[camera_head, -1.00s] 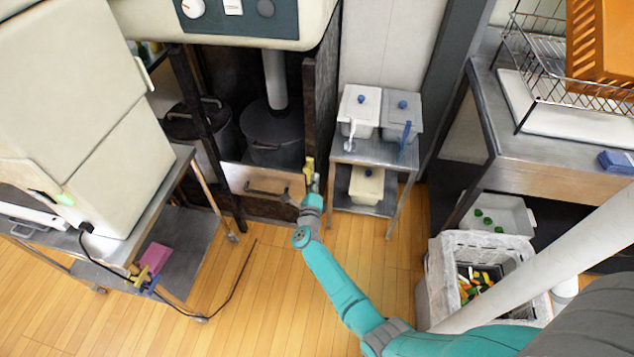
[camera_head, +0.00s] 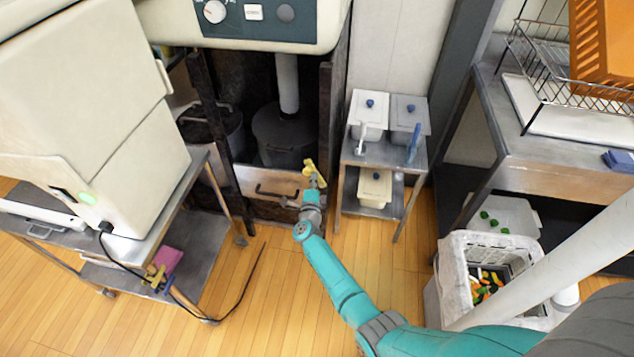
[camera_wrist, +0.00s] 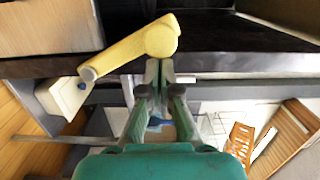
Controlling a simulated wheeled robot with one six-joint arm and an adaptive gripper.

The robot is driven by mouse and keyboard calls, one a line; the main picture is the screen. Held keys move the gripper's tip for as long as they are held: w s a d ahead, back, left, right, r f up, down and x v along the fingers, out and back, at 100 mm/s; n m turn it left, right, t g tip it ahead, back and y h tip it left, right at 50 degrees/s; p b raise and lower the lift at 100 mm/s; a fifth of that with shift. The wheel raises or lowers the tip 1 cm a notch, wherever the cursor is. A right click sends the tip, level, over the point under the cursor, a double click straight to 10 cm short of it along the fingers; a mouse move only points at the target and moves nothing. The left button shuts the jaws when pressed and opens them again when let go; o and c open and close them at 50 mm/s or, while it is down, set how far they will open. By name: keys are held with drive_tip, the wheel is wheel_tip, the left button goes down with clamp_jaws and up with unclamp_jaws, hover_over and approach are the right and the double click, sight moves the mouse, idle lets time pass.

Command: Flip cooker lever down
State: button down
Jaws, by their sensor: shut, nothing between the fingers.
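The cooker lever (camera_head: 309,165) is yellow and sits on the right side post of the cooker frame, at the right end of the wooden drawer front. In the wrist view the lever (camera_wrist: 130,47) has a round hub and an arm slanting to the lower left. My gripper (camera_head: 318,179) is right against or just below the lever in the head view. In the wrist view my gripper (camera_wrist: 160,66) has its fingertips together, just under the hub. I cannot tell whether they touch it. The fingers hold nothing.
The cooker's control panel (camera_head: 258,14) is above, with dark pots (camera_head: 285,135) under it. A small metal rack (camera_head: 385,152) with lidded bins stands close on the right. A steel cart (camera_head: 195,240) with a large beige machine is on the left.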

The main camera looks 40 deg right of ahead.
drive_tip(key=w+a+f+n+g, duration=0.1)
drive_tip(key=w+a+f+n, duration=0.3)
drive_tip(key=n, duration=0.8)
drive_tip(key=shift+w+a+f+g, duration=0.35)
drive_tip(key=shift+w+f, duration=0.9)
drive_tip(key=shift+f, duration=0.45)
drive_tip(key=shift+s+f, duration=0.1)
drive_tip(key=shift+f, duration=0.1)
